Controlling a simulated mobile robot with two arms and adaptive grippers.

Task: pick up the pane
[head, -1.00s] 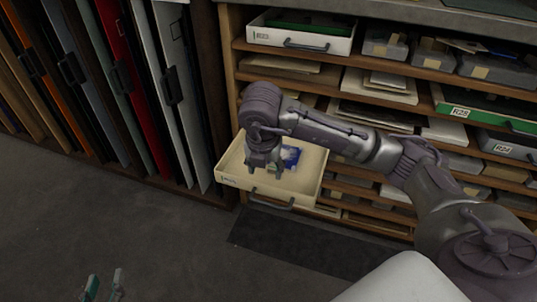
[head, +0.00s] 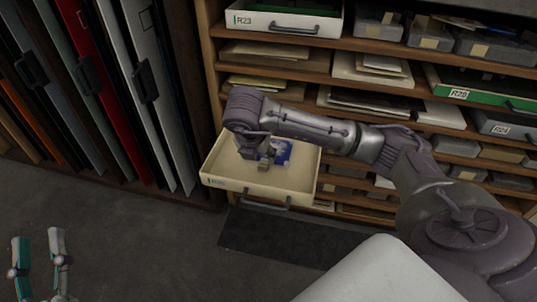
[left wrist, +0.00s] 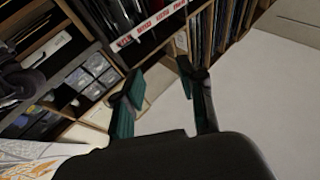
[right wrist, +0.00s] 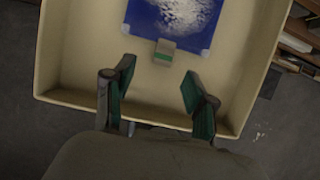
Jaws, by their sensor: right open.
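The pane (head: 282,152) is a blue square with a white patch, lying in the pulled-out cream drawer (head: 222,178). In the right wrist view the pane (right wrist: 150,18) lies on the floor of the drawer (right wrist: 52,60), with a small grey and green block (right wrist: 165,51) at its near edge. My right gripper (head: 258,155) reaches down into the drawer beside the pane. In the right wrist view it is open (right wrist: 155,85), its fingers short of the block, with nothing between them. My left gripper (head: 38,245) is open and empty, low at the left, far from the drawer.
Shelves with trays and flat sheets rise behind and right of the drawer. The R23 tray (head: 285,22) juts out above. Upright framed panels with dark handles (head: 147,80) stand at the left. A dark mat (head: 270,240) lies on the open floor below.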

